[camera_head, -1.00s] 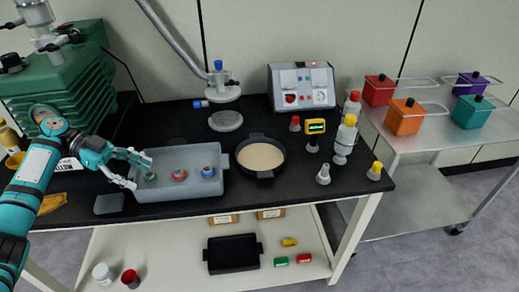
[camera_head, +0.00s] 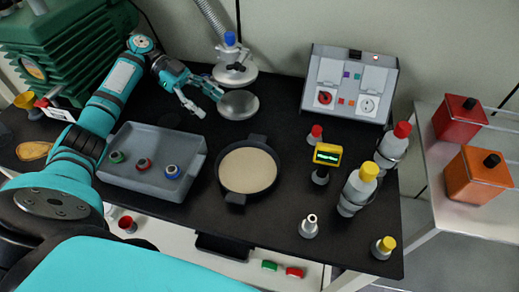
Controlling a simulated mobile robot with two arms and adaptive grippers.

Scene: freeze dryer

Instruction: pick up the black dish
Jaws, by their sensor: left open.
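The black dish (camera_head: 235,199) is round with two stubby handles and holds a beige fill. It sits flat on the black bench, right of a grey tray. My left gripper (camera_head: 208,101) is open and empty, behind and to the left of the dish, close to the round metal plate of a stand. It is apart from the dish. My right gripper is not in view. A rectangular black tray (camera_head: 222,246) shows partly on the lower shelf.
The grey tray (camera_head: 195,180) holds several small coloured-ring items. Right of the dish stand a yellow meter (camera_head: 327,154), bottles (camera_head: 356,190) and small cones. A metal stand (camera_head: 238,104) and a grey control box (camera_head: 348,85) are behind. Bare bench lies in front of the dish.

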